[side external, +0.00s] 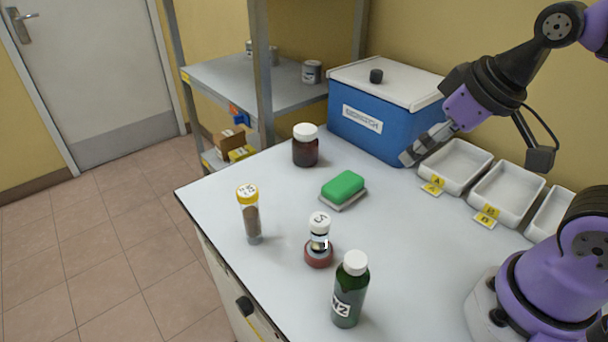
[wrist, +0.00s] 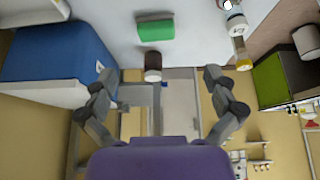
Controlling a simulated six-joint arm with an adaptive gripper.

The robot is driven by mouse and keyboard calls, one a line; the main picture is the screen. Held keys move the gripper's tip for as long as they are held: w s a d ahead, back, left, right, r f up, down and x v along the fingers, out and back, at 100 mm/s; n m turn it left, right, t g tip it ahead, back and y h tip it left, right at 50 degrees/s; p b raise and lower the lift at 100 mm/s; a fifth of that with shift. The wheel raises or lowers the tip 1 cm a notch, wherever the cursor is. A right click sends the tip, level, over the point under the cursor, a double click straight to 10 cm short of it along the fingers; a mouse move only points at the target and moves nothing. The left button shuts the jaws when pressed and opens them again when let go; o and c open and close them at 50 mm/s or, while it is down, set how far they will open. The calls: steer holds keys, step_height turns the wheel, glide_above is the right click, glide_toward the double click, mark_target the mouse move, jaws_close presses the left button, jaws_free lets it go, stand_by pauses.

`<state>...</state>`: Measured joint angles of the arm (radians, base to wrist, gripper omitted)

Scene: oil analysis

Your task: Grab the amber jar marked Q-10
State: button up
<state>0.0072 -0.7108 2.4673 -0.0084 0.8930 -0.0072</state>
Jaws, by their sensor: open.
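A dark amber jar with a white lid (side external: 305,150) stands upright near the back of the white table, left of the blue box. No Q-10 mark is readable on its visible side. The jar also shows in the wrist view (wrist: 152,60), in the gap between the fingers but farther off. My gripper (side external: 408,158) is in the air in front of the blue box, to the right of the jar and apart from it. In the wrist view its two fingers (wrist: 160,78) are spread wide with nothing between them.
A green sponge (side external: 343,186) lies near the jar. A yellow-capped tube (side external: 249,215), a small white-capped vial in a red-brown base (side external: 319,255) and a green bottle (side external: 350,290) stand in front. The blue box (side external: 375,125) and white trays (side external: 455,166) line the back right.

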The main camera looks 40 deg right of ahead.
steer(key=w+r, duration=0.1)
steer(key=w, duration=0.4)
steer(key=n+y, duration=0.1)
steer(key=n, duration=0.1)
glide_toward(308, 129)
steer(key=x, duration=0.5)
steer(key=shift+s+d+f, duration=0.2)
steer(key=shift+s+d, duration=0.05)
steer(key=x, duration=0.6)
steer(key=shift+w+a+r, duration=0.1)
steer(key=shift+w+a, duration=0.15)
steer(key=shift+a, duration=0.15)
steer(key=c, duration=1.3)
